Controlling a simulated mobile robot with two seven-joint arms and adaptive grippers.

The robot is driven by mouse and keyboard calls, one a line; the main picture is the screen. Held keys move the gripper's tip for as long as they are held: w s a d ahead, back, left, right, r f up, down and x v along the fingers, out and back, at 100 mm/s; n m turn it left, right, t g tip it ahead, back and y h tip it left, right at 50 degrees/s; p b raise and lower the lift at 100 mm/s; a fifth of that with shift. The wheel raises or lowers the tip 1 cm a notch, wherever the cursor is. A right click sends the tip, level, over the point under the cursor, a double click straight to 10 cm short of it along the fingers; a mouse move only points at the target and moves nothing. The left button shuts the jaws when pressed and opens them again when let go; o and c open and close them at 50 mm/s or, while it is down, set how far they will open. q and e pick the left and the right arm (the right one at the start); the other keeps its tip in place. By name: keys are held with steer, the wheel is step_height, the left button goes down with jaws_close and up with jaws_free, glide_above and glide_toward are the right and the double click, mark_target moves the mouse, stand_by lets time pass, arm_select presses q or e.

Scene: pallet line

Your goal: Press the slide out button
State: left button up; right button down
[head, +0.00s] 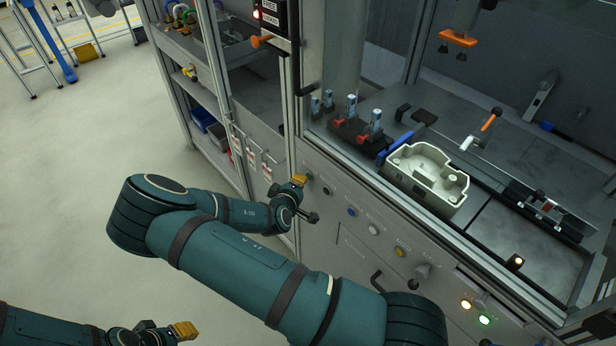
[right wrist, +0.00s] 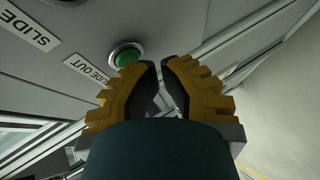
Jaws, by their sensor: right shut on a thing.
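The slide out button is a round green button (right wrist: 127,56) in a silver ring on the grey panel, beside a label (right wrist: 88,70) reading SLIDE OUT in the right wrist view. In the head view the right gripper (head: 302,188) is at the panel's left end, and I cannot pick out the green button there. My left gripper (head: 183,330) is low at bottom left, its jaws unclear.
A row of panel controls runs right from my right gripper, including a blue button (head: 352,212), a white button (head: 374,230) and a yellow button (head: 400,252). A pale casing (head: 425,178) sits above on the line. Open floor (head: 70,190) lies at left.

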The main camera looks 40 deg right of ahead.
steer(key=shift+d, duration=0.4)
stand_by(0.8)
steer(key=shift+a, duration=0.85)
steer(key=a, duration=0.5)
steer(key=shift+s, duration=0.25)
stand_by(0.8)
